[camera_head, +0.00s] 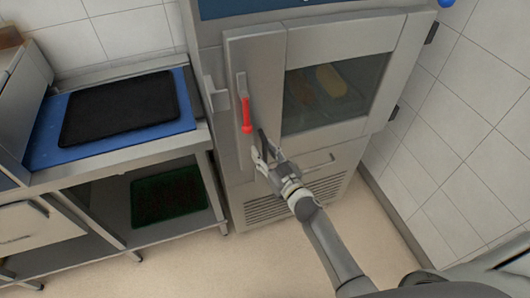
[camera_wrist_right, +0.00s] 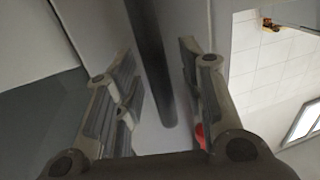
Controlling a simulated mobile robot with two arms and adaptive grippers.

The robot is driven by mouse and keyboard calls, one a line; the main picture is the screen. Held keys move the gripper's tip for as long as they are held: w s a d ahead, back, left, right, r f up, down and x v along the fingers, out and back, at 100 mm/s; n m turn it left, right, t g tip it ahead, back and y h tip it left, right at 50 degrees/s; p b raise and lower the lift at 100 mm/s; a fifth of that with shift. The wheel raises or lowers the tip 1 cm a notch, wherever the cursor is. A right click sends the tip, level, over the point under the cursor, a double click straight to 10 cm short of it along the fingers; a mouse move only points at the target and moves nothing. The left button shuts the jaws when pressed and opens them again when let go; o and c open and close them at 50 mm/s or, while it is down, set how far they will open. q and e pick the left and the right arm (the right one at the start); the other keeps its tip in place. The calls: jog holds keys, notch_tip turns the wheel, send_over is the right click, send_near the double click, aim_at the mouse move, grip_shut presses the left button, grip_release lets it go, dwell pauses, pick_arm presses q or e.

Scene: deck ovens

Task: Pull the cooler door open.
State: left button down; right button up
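The cooler (camera_head: 212,60) stands at the centre of the head view. Its grey door (camera_head: 262,60) has a dark window (camera_head: 335,90) and looks shut. A red lever handle (camera_head: 247,113) hangs on the door's left side, with dark hinges on the right. My right gripper (camera_head: 263,152) is just below and right of the lever, in front of the door. In the right wrist view its fingers (camera_wrist_right: 160,95) are spread, with a dark bar (camera_wrist_right: 150,60) between them and space on both sides. A bit of red (camera_wrist_right: 200,135) shows by the right finger. My left gripper is out of view.
A steel table (camera_head: 120,155) stands left of the cooler, with a blue mat (camera_head: 45,150) and a black tray (camera_head: 120,108) on top. A green-edged dark mat (camera_head: 168,195) lies on its lower shelf. A tiled wall (camera_head: 450,130) is at right. The floor in front (camera_head: 200,265) is clear.

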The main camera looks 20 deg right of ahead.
grip_shut()
dwell(0.4)
